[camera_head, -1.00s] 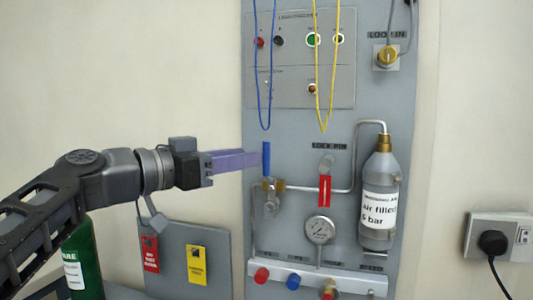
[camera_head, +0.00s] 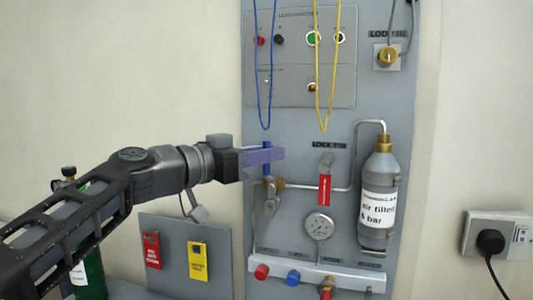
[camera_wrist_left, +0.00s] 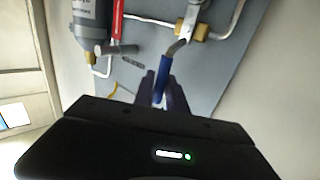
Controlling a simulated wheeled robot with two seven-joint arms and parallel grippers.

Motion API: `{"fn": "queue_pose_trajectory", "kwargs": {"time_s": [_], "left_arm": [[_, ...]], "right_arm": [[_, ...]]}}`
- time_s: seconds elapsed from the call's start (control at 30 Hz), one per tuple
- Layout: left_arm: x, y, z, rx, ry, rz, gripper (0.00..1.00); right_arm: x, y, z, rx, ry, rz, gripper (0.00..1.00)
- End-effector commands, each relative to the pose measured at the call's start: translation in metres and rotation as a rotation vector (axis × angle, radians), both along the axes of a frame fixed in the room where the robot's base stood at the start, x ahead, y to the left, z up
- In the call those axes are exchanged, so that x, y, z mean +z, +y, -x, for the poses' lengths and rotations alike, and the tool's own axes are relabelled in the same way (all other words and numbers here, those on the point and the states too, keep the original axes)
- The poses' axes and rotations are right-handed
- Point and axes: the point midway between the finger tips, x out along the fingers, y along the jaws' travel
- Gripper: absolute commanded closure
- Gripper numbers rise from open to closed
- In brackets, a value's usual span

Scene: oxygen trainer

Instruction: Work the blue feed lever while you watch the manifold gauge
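The blue feed lever (camera_head: 267,170) stands upright on its valve (camera_head: 271,190) on the grey panel. My left gripper (camera_head: 275,154) reaches in from the left across the lever's upper part. In the left wrist view the blue lever (camera_wrist_left: 163,75) lies between the two fingers (camera_wrist_left: 161,88); whether they press on it or leave a small gap is not clear. The manifold gauge (camera_head: 319,226) is a round white dial lower right of the lever. It is unobstructed, but its reading is too small to make out. My right gripper is not in view.
A red tag (camera_head: 324,190) hangs above the gauge. A grey cylinder (camera_head: 379,205) is at the right. The manifold bar (camera_head: 335,277) with coloured knobs runs below. Blue (camera_head: 258,80) and yellow (camera_head: 317,70) cords hang above. Red and yellow tags hang on a lower-left board (camera_head: 175,230).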

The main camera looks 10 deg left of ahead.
Motion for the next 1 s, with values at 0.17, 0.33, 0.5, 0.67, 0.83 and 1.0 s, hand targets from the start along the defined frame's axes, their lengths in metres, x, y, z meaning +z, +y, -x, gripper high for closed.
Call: {"fn": "queue_pose_trajectory", "kwargs": {"time_s": [0.17, 0.33, 0.5, 0.67, 0.83, 1.0], "left_arm": [[0.0001, 0.0001, 0.0000, 0.000, 0.000, 0.000, 0.99], [0.0001, 0.0002, 0.0001, 0.000, 0.000, 0.000, 1.00], [0.0001, 0.0003, 0.0000, 0.000, 0.000, 0.000, 1.00], [0.0001, 0.0003, 0.0000, 0.000, 0.000, 0.000, 1.00], [0.0001, 0.0003, 0.0000, 0.001, 0.000, 0.000, 1.00], [0.0001, 0.0004, 0.0000, 0.001, 0.000, 0.000, 1.00]], "right_arm": [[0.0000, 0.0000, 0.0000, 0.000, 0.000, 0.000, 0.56], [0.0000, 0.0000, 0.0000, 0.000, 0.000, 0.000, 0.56], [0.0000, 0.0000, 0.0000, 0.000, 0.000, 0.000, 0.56], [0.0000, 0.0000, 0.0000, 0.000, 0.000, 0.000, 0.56], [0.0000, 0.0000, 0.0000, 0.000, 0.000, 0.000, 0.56], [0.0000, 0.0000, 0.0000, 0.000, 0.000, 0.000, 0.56]]}}
